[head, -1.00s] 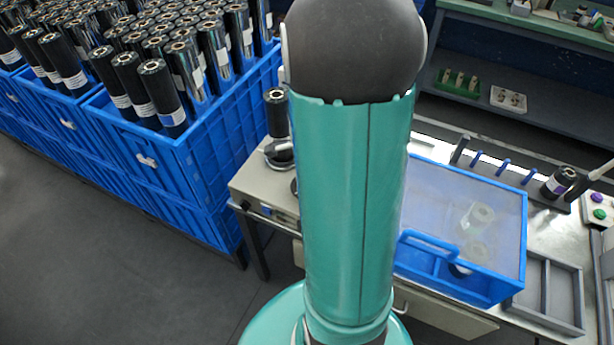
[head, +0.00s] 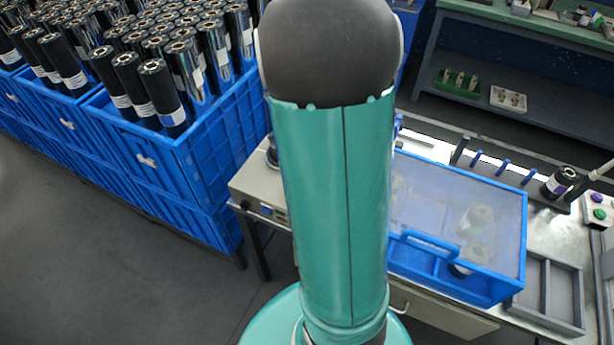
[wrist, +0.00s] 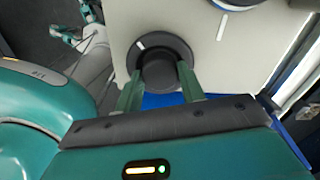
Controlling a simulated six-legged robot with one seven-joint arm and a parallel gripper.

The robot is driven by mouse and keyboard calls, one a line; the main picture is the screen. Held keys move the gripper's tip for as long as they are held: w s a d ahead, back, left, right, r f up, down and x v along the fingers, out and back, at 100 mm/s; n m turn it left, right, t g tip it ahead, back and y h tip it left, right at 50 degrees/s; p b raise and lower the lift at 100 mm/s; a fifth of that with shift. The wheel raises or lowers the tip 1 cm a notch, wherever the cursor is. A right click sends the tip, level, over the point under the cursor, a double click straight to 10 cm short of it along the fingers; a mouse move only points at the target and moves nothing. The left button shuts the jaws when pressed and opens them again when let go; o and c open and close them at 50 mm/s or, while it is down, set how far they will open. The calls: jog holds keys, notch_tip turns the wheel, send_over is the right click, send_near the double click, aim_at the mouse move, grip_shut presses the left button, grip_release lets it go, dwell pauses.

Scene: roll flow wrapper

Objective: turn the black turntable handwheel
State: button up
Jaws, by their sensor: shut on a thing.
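The black turntable handwheel (wrist: 176,48) is in the upper middle of the wrist view, on a pale machine top. It is a round black disc with a raised hub and a short white mark at its upper left. My gripper (wrist: 161,82) has its two green fingers on either side of the hub and is shut on it. The lower part of the wheel is partly hidden by the hub and fingers. In the head view my arm hides the handwheel and the gripper.
A blue-framed clear cover (head: 465,215) stands on the bench right of my arm. Blue crates (head: 190,165) full of dark rolls stand at the left. A grey divided tray (head: 560,290) lies at the bench's front right. Another round part (wrist: 232,3) sits near the handwheel.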

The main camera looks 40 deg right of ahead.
jog(key=o, duration=1)
notch_tip(320, 180, up, 14)
jog(key=shift+f, duration=0.1)
dwell(0.5)
